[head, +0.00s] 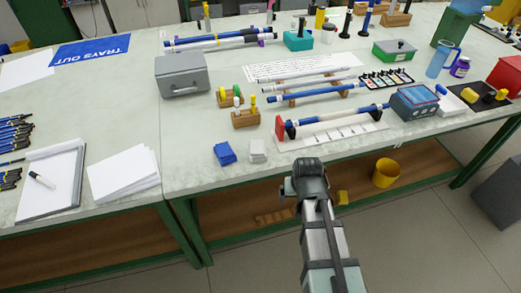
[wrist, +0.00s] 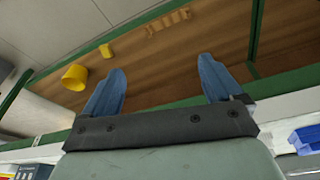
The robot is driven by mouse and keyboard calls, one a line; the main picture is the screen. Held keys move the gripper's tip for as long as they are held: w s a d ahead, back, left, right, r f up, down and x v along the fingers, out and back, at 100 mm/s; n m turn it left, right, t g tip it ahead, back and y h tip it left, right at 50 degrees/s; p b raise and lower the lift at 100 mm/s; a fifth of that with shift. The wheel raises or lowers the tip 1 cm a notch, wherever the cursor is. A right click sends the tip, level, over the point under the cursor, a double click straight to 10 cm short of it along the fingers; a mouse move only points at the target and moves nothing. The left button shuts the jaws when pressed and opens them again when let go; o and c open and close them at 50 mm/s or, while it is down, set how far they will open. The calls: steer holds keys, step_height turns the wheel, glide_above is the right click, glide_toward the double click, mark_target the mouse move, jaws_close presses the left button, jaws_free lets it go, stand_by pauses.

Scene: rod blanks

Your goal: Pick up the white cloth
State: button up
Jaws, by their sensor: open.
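The white cloth (head: 258,150) is a small folded stack near the front edge of the bench, just right of a folded blue cloth (head: 225,153). My gripper (head: 306,170) is in front of the bench edge, to the right of the white cloth and apart from it. In the wrist view my gripper (wrist: 162,76) has its two blue fingers spread wide with nothing between them. Behind the fingers are the lower shelf and floor. I cannot clearly make out the white cloth in the wrist view; a blue item (wrist: 306,138) shows at its right edge.
A rod on a red-ended stand (head: 335,118) lies behind my gripper. A wooden block with yellow pieces (head: 245,118) stands behind the cloths. A grey box (head: 182,75) is further back. A yellow bucket (head: 385,172) is on the lower shelf.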

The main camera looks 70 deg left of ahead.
steer(key=s+a+r+n+y, duration=0.2)
steer(key=s+a+r, duration=0.65)
steer(key=r, duration=0.45)
steer(key=m, duration=0.1)
glide_toward(257, 148)
steer(key=x, duration=0.4)
steer(key=shift+w+a+f, duration=0.1)
steer(key=shift+w+f, duration=0.15)
steer(key=shift+f, duration=0.05)
steer(key=shift+x, duration=2.65)
steer(key=shift+s+a, duration=0.1)
steer(key=shift+s, duration=0.05)
steer(key=c, duration=1.1)
